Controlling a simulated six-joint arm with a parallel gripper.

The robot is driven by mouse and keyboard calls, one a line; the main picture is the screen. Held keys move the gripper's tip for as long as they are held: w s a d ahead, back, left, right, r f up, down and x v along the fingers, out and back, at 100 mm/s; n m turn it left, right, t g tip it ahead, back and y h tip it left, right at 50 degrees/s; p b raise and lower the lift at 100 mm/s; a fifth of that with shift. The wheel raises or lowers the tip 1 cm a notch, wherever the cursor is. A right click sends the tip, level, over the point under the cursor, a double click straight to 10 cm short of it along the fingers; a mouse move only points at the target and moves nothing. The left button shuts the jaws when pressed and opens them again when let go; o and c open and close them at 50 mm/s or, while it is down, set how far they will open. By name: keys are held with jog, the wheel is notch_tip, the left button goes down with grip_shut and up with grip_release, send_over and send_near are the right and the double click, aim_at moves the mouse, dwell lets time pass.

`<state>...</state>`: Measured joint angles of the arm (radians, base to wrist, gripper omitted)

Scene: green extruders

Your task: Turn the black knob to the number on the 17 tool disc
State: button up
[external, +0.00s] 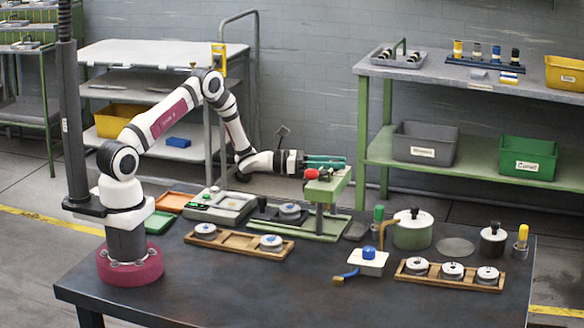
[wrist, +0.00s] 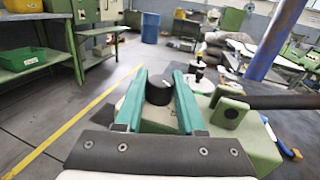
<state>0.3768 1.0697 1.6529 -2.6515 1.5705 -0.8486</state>
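My gripper (external: 345,162) has teal fingers and points level to the right over the green extruder (external: 341,183). In the wrist view a black round knob (wrist: 159,90) sits between the fingers, near their tips. It almost fills the gap; I cannot tell whether the fingers press on it. The knob's number marks cannot be read. In the external view the knob cannot be made out. A metal disc (external: 290,211) sits on the extruder's black base. More discs lie in the wooden tray at left (external: 205,231) and the right tray (external: 452,271). I cannot read which is 17.
A red ball-like part (external: 311,174) is on the extruder just below my gripper. A green pot (external: 412,232), a black pot (external: 493,240) and a white block with a blue knob (external: 369,259) stand to the right. The front of the dark table is clear.

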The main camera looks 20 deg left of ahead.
grip_shut()
jog(key=shift+d+n+t, duration=0.1)
jog(key=shift+n+t, duration=0.2)
jog(key=shift+t, duration=0.1)
jog(key=shift+n+t+y, duration=0.5)
jog(key=shift+t, duration=0.3)
jog(key=o, duration=0.8)
grip_release()
jog(key=v, duration=1.6)
